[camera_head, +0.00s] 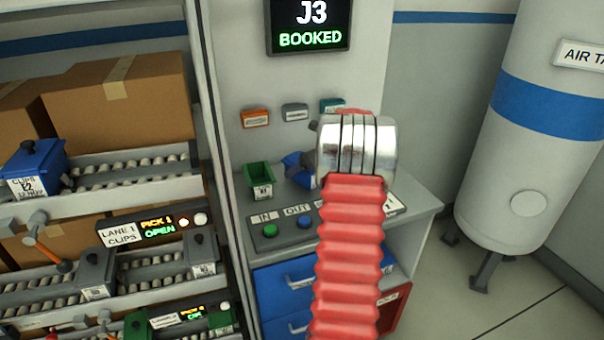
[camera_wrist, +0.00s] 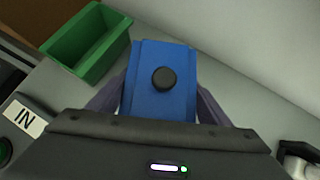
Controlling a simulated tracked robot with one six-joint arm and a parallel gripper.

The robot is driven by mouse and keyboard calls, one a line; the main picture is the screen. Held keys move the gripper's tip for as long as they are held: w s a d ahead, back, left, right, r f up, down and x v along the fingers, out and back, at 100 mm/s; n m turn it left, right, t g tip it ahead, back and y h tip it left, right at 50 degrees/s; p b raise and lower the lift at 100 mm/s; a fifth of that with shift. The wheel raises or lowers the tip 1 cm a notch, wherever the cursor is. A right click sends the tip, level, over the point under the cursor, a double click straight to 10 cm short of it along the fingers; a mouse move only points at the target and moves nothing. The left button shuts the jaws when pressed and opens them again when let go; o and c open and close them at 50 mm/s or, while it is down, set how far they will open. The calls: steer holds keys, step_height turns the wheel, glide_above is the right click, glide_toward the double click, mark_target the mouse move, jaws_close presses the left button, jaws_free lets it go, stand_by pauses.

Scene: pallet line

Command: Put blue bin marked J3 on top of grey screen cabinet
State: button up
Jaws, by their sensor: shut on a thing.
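My gripper (camera_wrist: 160,103) is shut on a blue bin (camera_wrist: 148,98) with a black knob on its lid, one finger on each side. In the head view the blue bin (camera_head: 296,164) shows only in part, behind my red arm and metal wrist. Its label is hidden. It is over the worktop of the grey screen cabinet (camera_head: 415,205), right of a green bin; I cannot tell whether it touches the surface. The cabinet's screen (camera_head: 310,24) reads J3 BOOKED.
An open green bin (camera_head: 260,180), also in the wrist view (camera_wrist: 88,42), stands on the worktop behind the IN and OUT buttons (camera_head: 285,225). A rack (camera_head: 100,190) with lidded bins and cardboard boxes is on the left. A white air tank (camera_head: 540,130) stands on the right.

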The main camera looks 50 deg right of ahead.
step_height(320, 180, down, 2)
steer(key=shift+f, duration=0.1)
steer(key=shift+d, duration=0.1)
steer(key=o, duration=1.6)
steer(key=v, duration=1.2)
